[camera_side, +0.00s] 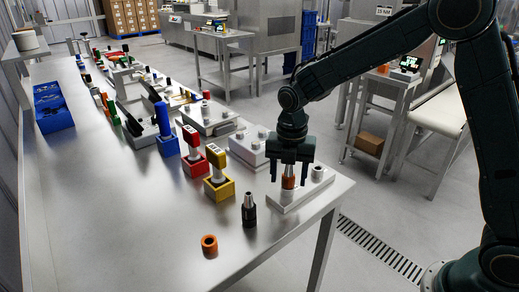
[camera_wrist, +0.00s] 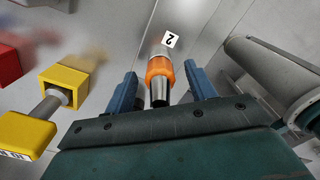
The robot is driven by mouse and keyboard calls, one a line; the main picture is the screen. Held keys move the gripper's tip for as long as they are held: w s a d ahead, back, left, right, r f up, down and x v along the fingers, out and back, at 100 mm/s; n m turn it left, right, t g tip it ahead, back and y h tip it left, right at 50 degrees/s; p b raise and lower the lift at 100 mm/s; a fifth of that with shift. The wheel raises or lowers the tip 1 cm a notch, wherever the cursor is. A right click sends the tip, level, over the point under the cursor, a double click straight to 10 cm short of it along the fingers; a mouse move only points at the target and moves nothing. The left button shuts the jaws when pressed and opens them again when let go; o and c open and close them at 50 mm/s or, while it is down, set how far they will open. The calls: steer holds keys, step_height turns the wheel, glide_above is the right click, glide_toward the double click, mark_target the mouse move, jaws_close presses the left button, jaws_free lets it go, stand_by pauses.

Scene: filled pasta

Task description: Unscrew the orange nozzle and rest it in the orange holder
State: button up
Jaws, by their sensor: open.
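The orange nozzle (camera_side: 289,182) stands upright on a pale base plate (camera_side: 292,199) near the table's front right corner. In the wrist view its orange collar (camera_wrist: 160,68) and metal tip show, beside a white tag marked 2. My gripper (camera_side: 289,177) is above and around the nozzle, pointing down. Its two fingers stand open on either side, with visible gaps in the wrist view (camera_wrist: 159,74). The orange holder (camera_side: 209,242) is a small ring on the table at the front left, and looks empty. The nozzle's top is partly hidden by my gripper in the side view.
A dark nozzle piece with a metal tip (camera_side: 249,211) stands between the holder and the base plate. Yellow (camera_side: 219,188), red (camera_side: 195,164) and blue (camera_side: 167,145) blocks with upright tools line the table. A blue bin (camera_side: 54,108) is farther back. The table's front left is bare.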

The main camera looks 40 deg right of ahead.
steer(key=shift+m, duration=1.4)
steer(key=m, duration=0.3)
steer(key=shift+m, duration=0.3)
steer(key=m, duration=0.6)
steer(key=shift+m, duration=0.9)
steer(key=m, duration=1.1)
